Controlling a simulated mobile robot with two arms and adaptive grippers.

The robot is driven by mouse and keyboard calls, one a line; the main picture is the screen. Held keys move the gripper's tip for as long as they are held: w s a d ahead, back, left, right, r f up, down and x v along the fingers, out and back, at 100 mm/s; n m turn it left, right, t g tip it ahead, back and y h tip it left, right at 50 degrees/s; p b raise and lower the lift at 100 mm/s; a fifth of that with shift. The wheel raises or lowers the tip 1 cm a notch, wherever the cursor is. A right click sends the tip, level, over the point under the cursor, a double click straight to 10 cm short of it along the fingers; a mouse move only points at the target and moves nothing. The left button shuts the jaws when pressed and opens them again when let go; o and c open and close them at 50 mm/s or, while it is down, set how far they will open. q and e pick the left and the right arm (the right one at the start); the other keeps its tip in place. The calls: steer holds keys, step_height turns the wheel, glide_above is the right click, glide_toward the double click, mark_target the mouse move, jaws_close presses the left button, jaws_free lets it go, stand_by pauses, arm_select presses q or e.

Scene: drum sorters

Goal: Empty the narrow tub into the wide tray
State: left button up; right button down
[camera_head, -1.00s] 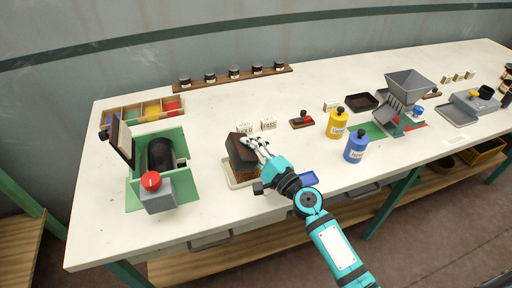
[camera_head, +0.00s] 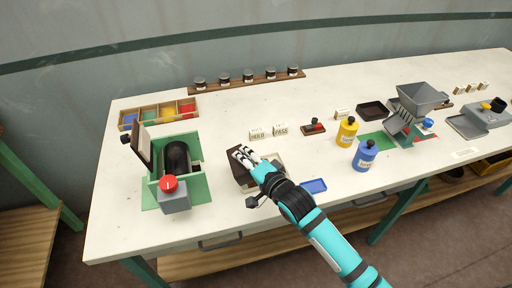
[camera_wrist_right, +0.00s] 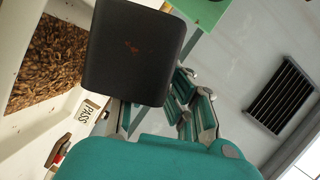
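The dark brown narrow tub (camera_head: 238,168) is in my right gripper (camera_head: 246,154), tilted over the cream wide tray (camera_head: 279,158). In the right wrist view the tub (camera_wrist_right: 130,50) looks dark and almost bare, with a few small reddish-brown bits on the face turned to the camera. The wide tray's pale wall (camera_wrist_right: 65,103) shows at left there, with a layer of brown grains (camera_wrist_right: 48,60) in it. My right gripper's fingers are partly hidden behind the tub in that view. My left gripper is not in view.
A green drum machine (camera_head: 178,165) with a red knob stands left of the tray. HOLD and PASS signs (camera_head: 268,132) stand behind the tray. A blue dish (camera_head: 314,186) lies to its right, with yellow (camera_head: 347,131) and blue (camera_head: 364,155) bottles beyond.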

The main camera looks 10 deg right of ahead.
mark_target(234, 161)
steer(key=shift+a+r+n+h+p, duration=0.4)
steer(key=shift+a+r+n, duration=0.1)
steer(key=shift+n, duration=0.3)
steer(key=a+n+h+p, duration=0.1)
steer(key=n, duration=0.1)
steer(key=shift+a+r+n+g, duration=0.1)
steer(key=shift+n+g, duration=0.2)
steer(key=shift+g, duration=0.1)
steer(key=shift+a+r+n+h+p, duration=0.15)
steer(key=shift+a+n+h+p, duration=0.15)
steer(key=shift+n+h+p, duration=0.15)
steer(key=a+n, duration=0.1)
steer(key=a+f+h, duration=0.1)
steer(key=a+f+n, duration=0.1)
steer(key=a, duration=0.1)
steer(key=shift+s+n+h, duration=0.3)
steer(key=shift+n+h, duration=0.05)
steer(key=a+r+n+h+p, duration=0.1)
steer(key=a+r+n+p, duration=0.1)
steer(key=r+p, duration=0.6)
step_height(234, 161, up, 2)
steer(key=shift+a+r+n+h, duration=0.1)
steer(key=shift+a+n+h, duration=0.25)
steer(key=shift+a, duration=0.25)
steer(key=shift+s, duration=0.1)
